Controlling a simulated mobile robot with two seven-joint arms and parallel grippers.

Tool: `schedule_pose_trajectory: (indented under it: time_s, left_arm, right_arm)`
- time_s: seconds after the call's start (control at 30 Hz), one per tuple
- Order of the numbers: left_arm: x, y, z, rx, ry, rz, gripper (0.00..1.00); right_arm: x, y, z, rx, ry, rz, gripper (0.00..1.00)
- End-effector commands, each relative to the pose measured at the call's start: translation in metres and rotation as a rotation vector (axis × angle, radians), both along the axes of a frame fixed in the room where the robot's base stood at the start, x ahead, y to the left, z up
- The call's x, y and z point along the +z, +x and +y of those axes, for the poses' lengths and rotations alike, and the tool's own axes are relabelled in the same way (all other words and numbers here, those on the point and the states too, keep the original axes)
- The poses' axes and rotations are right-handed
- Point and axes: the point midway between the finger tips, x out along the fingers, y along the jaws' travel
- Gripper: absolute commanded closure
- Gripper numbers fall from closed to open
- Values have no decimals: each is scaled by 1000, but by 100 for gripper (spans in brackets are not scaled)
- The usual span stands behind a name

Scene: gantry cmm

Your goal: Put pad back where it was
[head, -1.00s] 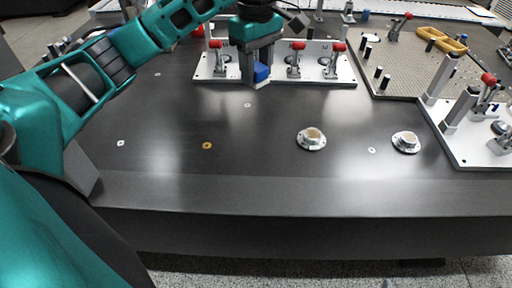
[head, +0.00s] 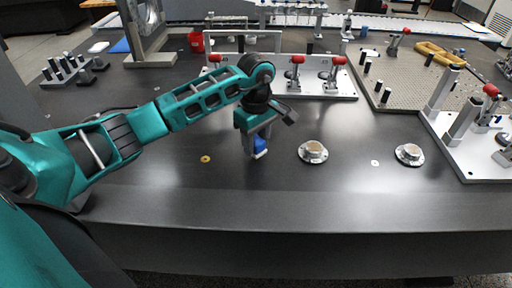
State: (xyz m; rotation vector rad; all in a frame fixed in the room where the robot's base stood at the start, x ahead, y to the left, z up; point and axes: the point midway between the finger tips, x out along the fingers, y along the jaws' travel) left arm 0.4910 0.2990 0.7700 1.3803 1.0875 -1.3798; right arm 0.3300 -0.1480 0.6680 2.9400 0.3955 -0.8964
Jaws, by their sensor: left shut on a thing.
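My left gripper (head: 256,146) comes in from the left and is shut on a small blue pad (head: 260,145) over the middle of the dark table (head: 130,190). The fingers point down and partly cover the pad. I cannot tell whether the pad touches the table. The white clamp plate (head: 346,87) with red-handled clamps stands behind the gripper, its left part hidden by my arm. My right gripper is not in view.
Two round metal flanged parts, one (head: 313,152) just right of the gripper and another (head: 409,154) farther right, sit on the table. A brass-coloured disc (head: 205,159) lies left. A perforated plate (head: 399,98) and a clamp fixture (head: 471,160) fill the right side.

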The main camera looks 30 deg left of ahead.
Motion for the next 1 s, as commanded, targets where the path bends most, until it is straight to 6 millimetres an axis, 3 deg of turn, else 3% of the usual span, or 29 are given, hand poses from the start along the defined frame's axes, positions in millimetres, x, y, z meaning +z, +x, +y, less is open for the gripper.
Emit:
schedule_pose_trajectory:
  time_s: [0.1, 0.5, 0.53, 0.77, 1.0]
  left_arm:
    - [-19, 0, 0, 1, -1, 2, 86]
    - [-24, 0, 0, 0, 1, 0, 86]
    - [-23, 0, 0, 0, 1, 0, 55]
    - [-23, 0, 0, 0, 0, 0, 33]
    - [-22, 0, 0, 0, 0, 0, 32]
  right_arm:
    - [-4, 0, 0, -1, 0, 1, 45]
    - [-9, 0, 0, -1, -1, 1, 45]
    - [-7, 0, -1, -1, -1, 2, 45]
    - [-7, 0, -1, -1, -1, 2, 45]
    - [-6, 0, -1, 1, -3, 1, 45]
